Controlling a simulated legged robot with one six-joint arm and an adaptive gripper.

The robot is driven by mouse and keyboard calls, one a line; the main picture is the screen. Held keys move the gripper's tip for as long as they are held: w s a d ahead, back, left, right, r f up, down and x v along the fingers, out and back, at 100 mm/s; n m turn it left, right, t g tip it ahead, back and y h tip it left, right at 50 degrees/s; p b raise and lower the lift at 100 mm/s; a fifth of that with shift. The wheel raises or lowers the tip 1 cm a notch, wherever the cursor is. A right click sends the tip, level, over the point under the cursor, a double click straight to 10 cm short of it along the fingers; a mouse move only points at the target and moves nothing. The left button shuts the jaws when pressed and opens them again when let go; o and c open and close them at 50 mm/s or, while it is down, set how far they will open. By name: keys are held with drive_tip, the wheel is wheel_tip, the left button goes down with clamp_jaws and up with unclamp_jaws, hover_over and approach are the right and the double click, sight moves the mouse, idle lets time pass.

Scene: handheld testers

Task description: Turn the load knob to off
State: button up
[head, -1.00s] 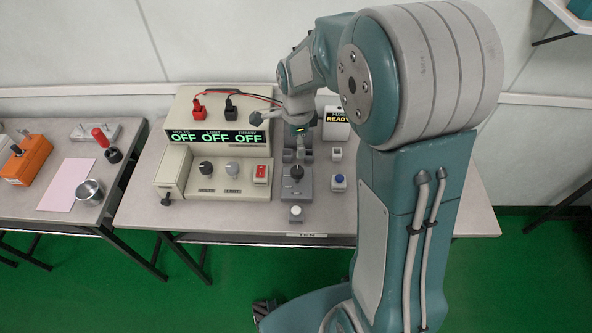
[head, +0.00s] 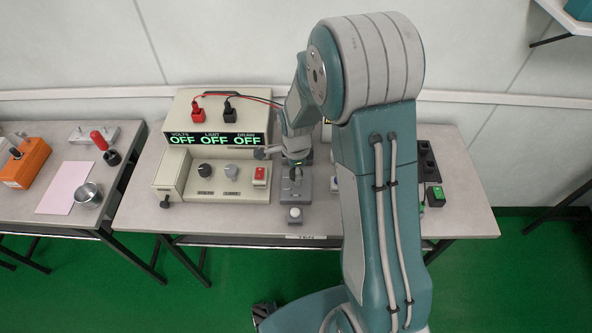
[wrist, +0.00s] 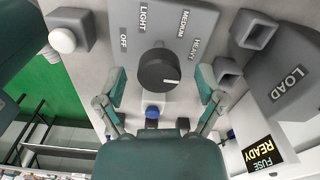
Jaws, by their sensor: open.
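The load knob (wrist: 158,70) is a round black dial on a grey plate (wrist: 182,20) marked OFF, LIGHT, MEDIUM and HEAVY. Its white pointer line faces right and slightly down in the wrist view, on the HEAVY side, away from OFF. My gripper (wrist: 160,84) is open, one finger on each side of the knob in the wrist view; gaps show between the fingers and the knob, and I cannot tell the height between them. In the head view my gripper (head: 295,163) is over the load plate (head: 293,188) and hides most of the knob.
A beige power supply (head: 220,108) with OFF displays and two knobs stands left of the load plate. A white button (head: 295,213) is in front. In the wrist view, the LOAD block (wrist: 282,85), FUSE READY sign (wrist: 260,152) and blue button (wrist: 152,111) are nearby.

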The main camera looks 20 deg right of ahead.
drive_tip(key=c, duration=1.1)
drive_tip(key=shift+c, duration=0.2)
